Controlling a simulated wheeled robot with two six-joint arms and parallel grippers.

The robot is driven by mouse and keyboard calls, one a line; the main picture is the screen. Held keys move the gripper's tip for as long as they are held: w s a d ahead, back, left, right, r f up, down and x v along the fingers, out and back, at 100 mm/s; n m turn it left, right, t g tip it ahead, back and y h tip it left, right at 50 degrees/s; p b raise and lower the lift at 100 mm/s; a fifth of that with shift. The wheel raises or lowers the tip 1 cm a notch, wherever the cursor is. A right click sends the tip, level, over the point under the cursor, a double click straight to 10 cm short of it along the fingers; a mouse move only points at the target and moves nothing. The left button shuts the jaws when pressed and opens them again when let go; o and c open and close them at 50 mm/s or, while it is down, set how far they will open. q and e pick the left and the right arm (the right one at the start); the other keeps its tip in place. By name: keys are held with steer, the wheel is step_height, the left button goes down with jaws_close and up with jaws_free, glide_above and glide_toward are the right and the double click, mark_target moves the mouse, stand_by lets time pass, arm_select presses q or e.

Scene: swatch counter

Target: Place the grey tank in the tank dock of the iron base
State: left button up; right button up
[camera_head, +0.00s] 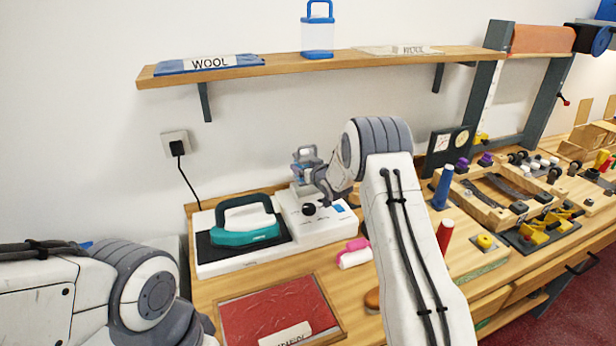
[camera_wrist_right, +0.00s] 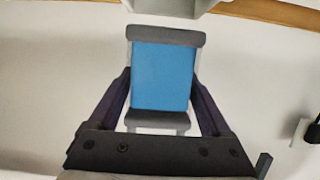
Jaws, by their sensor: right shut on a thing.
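The grey tank (camera_head: 304,152) is clear with grey ends and shows blue water in the right wrist view (camera_wrist_right: 161,76). My right gripper (camera_head: 311,172) is shut on it, one finger on each side. It holds the tank above the back of the white iron base (camera_head: 322,228). In the right wrist view the pale part of the base (camera_wrist_right: 172,6) shows at the top edge, with a small gap to the tank. The dock cannot be made out in the head view. My left gripper is out of view; only its arm shows at lower left.
A teal iron (camera_head: 246,222) rests on the base's left part. A blue-lidded tank (camera_head: 318,36) stands on the wall shelf (camera_head: 270,68). A red pad (camera_head: 275,312) lies in front, pink and white rolls (camera_head: 355,254) beside the base. A blue cone (camera_head: 443,187) stands right of my arm.

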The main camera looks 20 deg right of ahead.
step_height(320, 180, down, 3)
steer(key=shift+f+p, duration=0.15)
steer(key=shift+p, duration=0.4)
steer(key=shift+s+f, duration=0.2)
steer(key=shift+f, duration=0.35)
jaws_close()
steer(key=o, duration=1.4)
jaws_free()
steer(key=shift+s+f, duration=0.1)
steer(key=shift+f, duration=0.05)
steer(key=shift+o, duration=0.4)
steer(key=shift+d+r, duration=0.1)
steer(key=shift+r, duration=0.1)
